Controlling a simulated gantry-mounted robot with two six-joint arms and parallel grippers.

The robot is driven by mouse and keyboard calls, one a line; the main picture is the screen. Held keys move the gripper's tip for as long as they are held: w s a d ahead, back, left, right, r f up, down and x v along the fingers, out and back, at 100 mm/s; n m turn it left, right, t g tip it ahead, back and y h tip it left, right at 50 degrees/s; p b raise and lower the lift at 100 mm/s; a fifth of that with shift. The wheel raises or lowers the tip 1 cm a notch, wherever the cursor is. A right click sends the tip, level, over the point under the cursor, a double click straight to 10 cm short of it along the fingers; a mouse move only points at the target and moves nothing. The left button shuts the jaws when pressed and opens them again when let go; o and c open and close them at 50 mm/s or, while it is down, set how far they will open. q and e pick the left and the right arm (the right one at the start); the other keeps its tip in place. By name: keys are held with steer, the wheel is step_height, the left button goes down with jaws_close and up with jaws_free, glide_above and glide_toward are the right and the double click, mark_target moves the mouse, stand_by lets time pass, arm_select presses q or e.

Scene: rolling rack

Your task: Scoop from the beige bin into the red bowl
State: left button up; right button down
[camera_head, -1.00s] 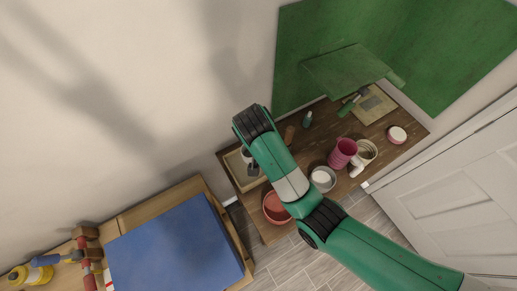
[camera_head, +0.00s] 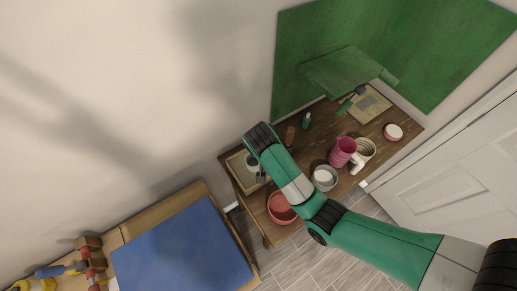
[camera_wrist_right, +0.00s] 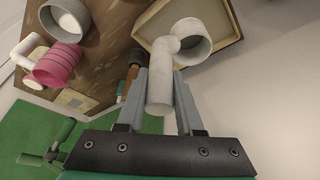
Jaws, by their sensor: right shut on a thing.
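The beige bin (camera_head: 238,167) is a shallow tray at the left end of the wooden table, partly covered by my right arm. Its rim also shows at the top of the right wrist view (camera_wrist_right: 143,17). My right gripper (camera_wrist_right: 160,78) is shut on the handle of a pale grey scoop (camera_wrist_right: 160,88). The scoop's round cup lies over the bin's outline; its height above the bin floor and any contents are unclear. The red bowl (camera_head: 277,207) sits at the table's front left, beside my right arm, which covers part of its edge. My left gripper is not in view.
A brown-handled item (camera_wrist_right: 131,75) lies close by the gripper. A blue-topped surface (camera_head: 180,245) is at lower left.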

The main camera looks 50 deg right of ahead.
steer(key=shift+f+b, duration=0.65)
steer(key=shift+f, duration=2.85)
